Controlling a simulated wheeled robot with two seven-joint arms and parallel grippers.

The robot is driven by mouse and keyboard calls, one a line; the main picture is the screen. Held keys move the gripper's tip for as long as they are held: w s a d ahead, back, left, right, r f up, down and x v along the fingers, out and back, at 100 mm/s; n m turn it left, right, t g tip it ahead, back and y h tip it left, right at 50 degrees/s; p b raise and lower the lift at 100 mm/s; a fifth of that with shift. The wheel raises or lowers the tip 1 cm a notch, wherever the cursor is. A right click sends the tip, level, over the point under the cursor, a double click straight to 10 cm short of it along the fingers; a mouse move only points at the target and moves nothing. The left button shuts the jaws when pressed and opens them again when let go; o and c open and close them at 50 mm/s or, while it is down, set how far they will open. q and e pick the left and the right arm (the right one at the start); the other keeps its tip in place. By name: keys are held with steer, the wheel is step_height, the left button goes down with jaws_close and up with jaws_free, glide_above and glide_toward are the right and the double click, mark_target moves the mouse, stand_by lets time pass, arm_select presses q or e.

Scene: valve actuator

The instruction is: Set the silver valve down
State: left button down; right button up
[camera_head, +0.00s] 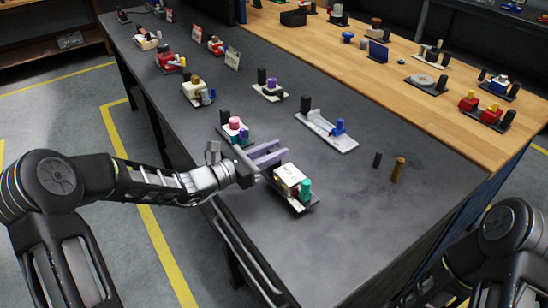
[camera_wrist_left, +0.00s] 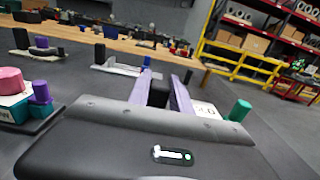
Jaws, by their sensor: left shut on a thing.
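My left gripper (camera_head: 282,149), with purple fingers, is over the near edge of the grey bench. In the left wrist view a black block or post (camera_wrist_left: 158,93) sits between its fingers, which are shut on it. Right by the gripper is a small base plate (camera_head: 300,206) with a white lettered box (camera_head: 290,174) and a teal cylinder (camera_head: 305,189). The box and cylinder (camera_wrist_left: 240,110) also show beside the right finger in the wrist view. The black post seems to belong to this unit, but the join is hidden. I cannot tell which part is the silver valve.
A pink-topped unit (camera_head: 236,127) stands close behind the gripper. A white tray with a blue part (camera_head: 338,129) lies further right. A dark peg (camera_head: 377,159) and a brown peg (camera_head: 398,169) stand on the bench. The bench's near right is clear.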

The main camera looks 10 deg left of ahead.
arm_select(q)
steer(key=shift+f, duration=1.15)
steer(key=shift+f, duration=0.1)
steer(key=c, duration=1.2)
jaws_free()
steer(key=shift+f, duration=0.1)
steer(key=shift+o, duration=0.2)
steer(key=shift+r, duration=0.2)
steer(key=shift+s+a+f, duration=0.1)
steer(key=shift+s+a, duration=0.1)
steer(key=shift+a, duration=0.05)
steer(key=b+v, duration=0.1)
steer(key=v, duration=1)
steer(key=shift+s+a, duration=0.1)
steer(key=shift+s, duration=0.05)
